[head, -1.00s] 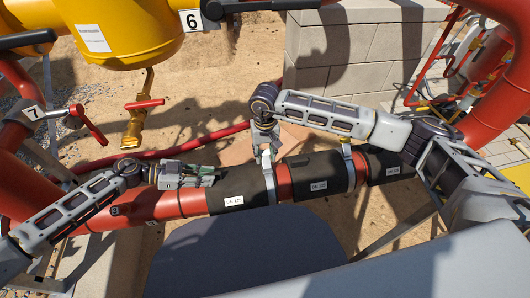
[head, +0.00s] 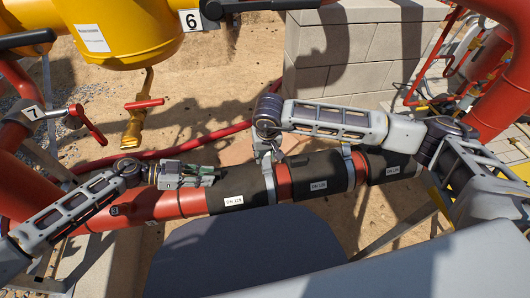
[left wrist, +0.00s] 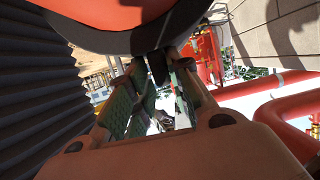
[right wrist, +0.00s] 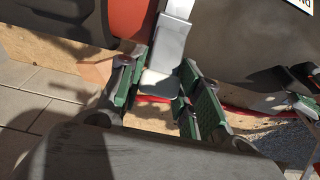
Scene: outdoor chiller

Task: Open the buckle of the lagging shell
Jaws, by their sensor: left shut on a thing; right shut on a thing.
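The lagging shell (head: 232,191) is a black sleeve with a "DN 125" label around the red pipe. A pale metal buckle strap (head: 269,183) circles its right end. My left gripper (head: 212,174) is at the shell's upper left; the left wrist view shows its fingers (left wrist: 158,75) shut on a small black tab of the shell (left wrist: 157,68). My right gripper (head: 270,154) is above the strap. In the right wrist view, its green-padded fingers (right wrist: 160,90) are shut on the pale buckle lever (right wrist: 160,84). In the head view, this grip is mostly hidden.
More black sleeves (head: 322,174) with metal straps (head: 349,168) continue to the right on the red pipe (head: 150,207). A yellow vessel (head: 125,35), a red-handled valve (head: 134,122) and a block wall (head: 365,50) stand behind. Sandy ground shows between them.

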